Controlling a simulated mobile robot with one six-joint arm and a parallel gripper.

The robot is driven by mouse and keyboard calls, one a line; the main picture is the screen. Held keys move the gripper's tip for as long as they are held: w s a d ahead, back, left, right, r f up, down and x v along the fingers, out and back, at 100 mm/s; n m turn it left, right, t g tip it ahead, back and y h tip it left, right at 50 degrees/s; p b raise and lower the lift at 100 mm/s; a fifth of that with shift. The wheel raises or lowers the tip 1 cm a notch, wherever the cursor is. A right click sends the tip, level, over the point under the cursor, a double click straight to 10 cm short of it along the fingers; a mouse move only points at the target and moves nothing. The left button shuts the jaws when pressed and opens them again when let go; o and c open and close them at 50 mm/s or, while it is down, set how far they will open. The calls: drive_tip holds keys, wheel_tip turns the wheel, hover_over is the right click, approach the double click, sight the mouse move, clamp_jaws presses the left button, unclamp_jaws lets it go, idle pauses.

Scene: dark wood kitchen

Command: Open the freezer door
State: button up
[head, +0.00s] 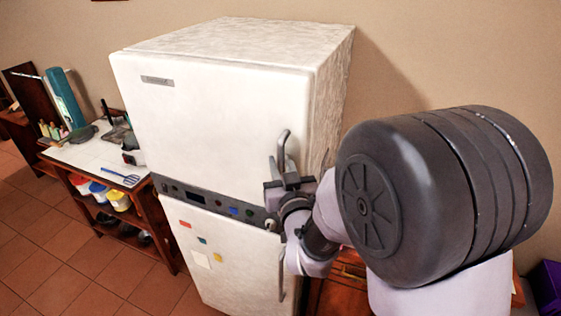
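A white fridge-freezer (225,100) stands against the wall with an upper door (215,120) and a lower door (225,265). Both doors look shut. Which one is the freezer is not marked. The upper door has a curved grey handle (283,148) near its right edge; the lower door has a long handle (282,275) on the same side. My gripper (284,181) is at the lower part of the upper handle and overlaps it in the picture. I cannot tell whether its fingers touch or enclose the handle.
A dark control strip (205,199) runs between the doors. Small magnets and a note (200,259) are on the lower door. A wooden shelf table (100,160) with utensils and tubs stands to the left. Tiled floor (60,265) is free at the front left.

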clamp_jaws()
drive_tip(key=shift+r, duration=0.1)
idle(1.1)
